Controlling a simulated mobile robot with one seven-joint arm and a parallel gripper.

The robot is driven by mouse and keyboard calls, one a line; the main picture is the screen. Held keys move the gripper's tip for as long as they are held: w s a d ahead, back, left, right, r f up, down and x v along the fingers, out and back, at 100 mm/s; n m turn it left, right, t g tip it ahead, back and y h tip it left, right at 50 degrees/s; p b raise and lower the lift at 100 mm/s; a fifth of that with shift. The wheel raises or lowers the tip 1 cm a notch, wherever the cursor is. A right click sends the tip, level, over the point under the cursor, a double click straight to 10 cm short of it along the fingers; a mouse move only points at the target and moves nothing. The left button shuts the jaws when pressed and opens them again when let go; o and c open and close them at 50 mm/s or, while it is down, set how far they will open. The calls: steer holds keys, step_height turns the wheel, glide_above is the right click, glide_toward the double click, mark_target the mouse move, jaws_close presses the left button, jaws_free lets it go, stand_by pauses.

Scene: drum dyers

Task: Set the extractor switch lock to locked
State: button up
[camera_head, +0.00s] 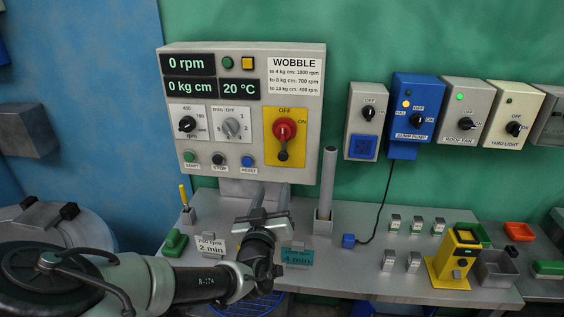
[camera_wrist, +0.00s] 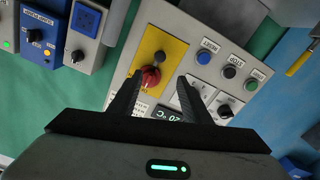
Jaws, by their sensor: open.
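A grey control panel (camera_head: 247,60) on the green wall carries a yellow plate (camera_head: 270,118) marked OFF and ON. On the plate is a red rotary switch (camera_head: 284,130) with a dark part (camera_head: 283,155) below it. The wrist view shows the red switch (camera_wrist: 150,78) and the dark part (camera_wrist: 160,58) from close by, turned upside down. No lock label is readable. My gripper (camera_head: 270,190) is below the yellow plate, in front of the panel. In the wrist view my gripper (camera_wrist: 160,76) is open, its fingers on either side of the red switch's direction, with nothing held.
A grey upright post (camera_head: 327,180) stands on the bench right of my gripper. Signs (camera_head: 212,246) stand near my arm. A blue pump box (camera_head: 416,100) and other switch boxes (camera_head: 465,110) hang to the right. Knobs and buttons (camera_head: 218,159) sit left of the yellow plate.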

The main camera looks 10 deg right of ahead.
mark_target(283, 158)
steer(key=p+x, duration=0.2)
steer(key=x, duration=1.5)
steer(key=shift+w+f, duration=0.1)
